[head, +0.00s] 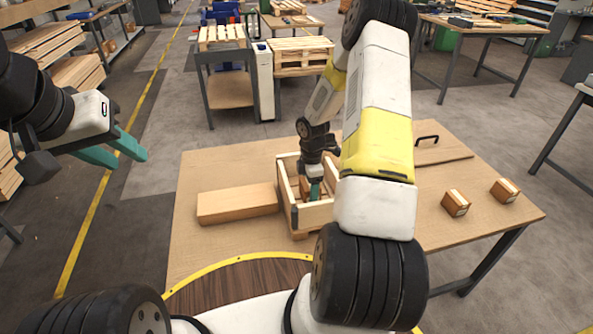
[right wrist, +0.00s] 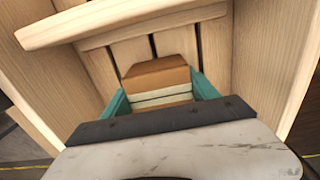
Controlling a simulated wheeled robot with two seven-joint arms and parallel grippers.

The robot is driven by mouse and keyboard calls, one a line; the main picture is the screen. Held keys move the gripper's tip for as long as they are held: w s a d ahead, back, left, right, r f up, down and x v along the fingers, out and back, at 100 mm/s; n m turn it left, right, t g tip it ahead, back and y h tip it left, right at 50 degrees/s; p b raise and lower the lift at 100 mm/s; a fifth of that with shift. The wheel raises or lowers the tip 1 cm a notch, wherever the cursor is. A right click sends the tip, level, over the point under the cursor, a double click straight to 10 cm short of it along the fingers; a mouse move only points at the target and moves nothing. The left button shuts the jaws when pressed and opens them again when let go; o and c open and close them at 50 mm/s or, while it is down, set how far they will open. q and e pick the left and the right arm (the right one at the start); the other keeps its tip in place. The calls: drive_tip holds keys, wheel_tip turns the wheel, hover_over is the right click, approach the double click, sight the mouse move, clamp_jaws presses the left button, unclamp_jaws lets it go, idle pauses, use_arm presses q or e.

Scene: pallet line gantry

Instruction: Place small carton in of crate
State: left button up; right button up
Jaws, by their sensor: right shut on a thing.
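A wooden crate (head: 283,183) stands on the table in the head view, partly hidden by my right arm. My right gripper (head: 314,190) reaches down inside it. In the right wrist view its teal fingers (right wrist: 160,97) are on both sides of a small brown carton (right wrist: 157,72) with pale bands, shut on it. The slatted crate floor and walls (right wrist: 120,28) surround the carton. Two more small cartons, one (head: 455,203) and another (head: 505,190), sit on the table at the right. My left gripper (head: 122,150) is open and empty, left of the table.
A long wooden block (head: 237,203) lies left of the crate on the table (head: 215,170). A board with a black handle (head: 440,150) lies at the table's back right. Pallets on a stand (head: 222,36) are behind. The table's front right is clear.

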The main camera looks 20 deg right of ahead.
drive_tip(key=o, duration=1.7)
drive_tip(key=shift+f, duration=0.15)
wheel_tip(320, 180, up, 12)
drive_tip(key=shift+f, duration=0.1)
drive_tip(key=s+a+r+m+t, duration=0.15)
drive_tip(key=s+r+m, duration=0.25)
drive_tip(key=r, duration=0.5)
drive_tip(key=s+a+r+m+t, duration=0.1)
drive_tip(key=s+a+r+m, duration=0.2)
drive_tip(key=r, duration=0.6)
drive_tip(key=s+a+r+m+t, duration=0.1)
drive_tip(key=s+a+r+m, duration=0.1)
drive_tip(key=s, duration=0.3)
drive_tip(key=s+a+r+m+t+y, duration=0.1)
drive_tip(key=s+a+r+m, duration=0.2)
drive_tip(key=s+r+m, duration=0.1)
drive_tip(key=s+a+r+m+t+y, duration=0.1)
drive_tip(key=s+a+r+m, duration=0.1)
drive_tip(key=s, duration=0.5)
drive_tip(key=shift+a+r+m+t, duration=0.25)
drive_tip(key=shift+r+m+t, duration=0.1)
drive_tip(key=shift+r+m, duration=0.65)
drive_tip(key=shift+r, duration=0.1)
